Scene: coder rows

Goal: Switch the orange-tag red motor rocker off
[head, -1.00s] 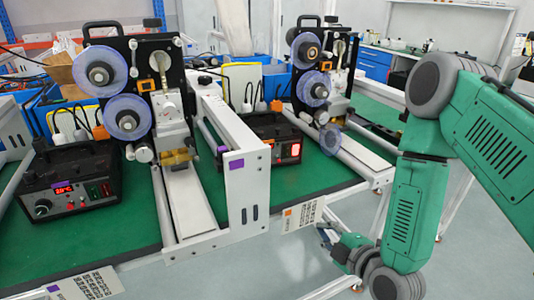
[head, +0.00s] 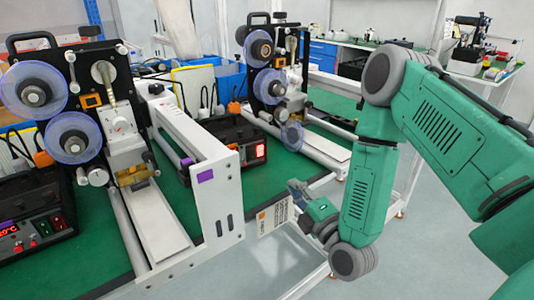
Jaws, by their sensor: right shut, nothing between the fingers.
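The orange-tag card (head: 275,217) hangs at the front edge of the farther bench, partly behind my right gripper. Above it, the black control box (head: 228,143) of the farther machine stands on the green mat. Its red rocker (head: 260,151) glows on the right end of the box front. My right gripper (head: 298,190) is shut and empty, small in the picture, in front of the bench edge. It is below and to the right of the rocker, apart from it. My left gripper is out of view.
A nearer coder machine (head: 118,140) with blue reels and a white frame (head: 216,196) with a purple label stand at left. Another black box (head: 35,220) with a red display is at far left. The grey floor (head: 420,250) at right is clear.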

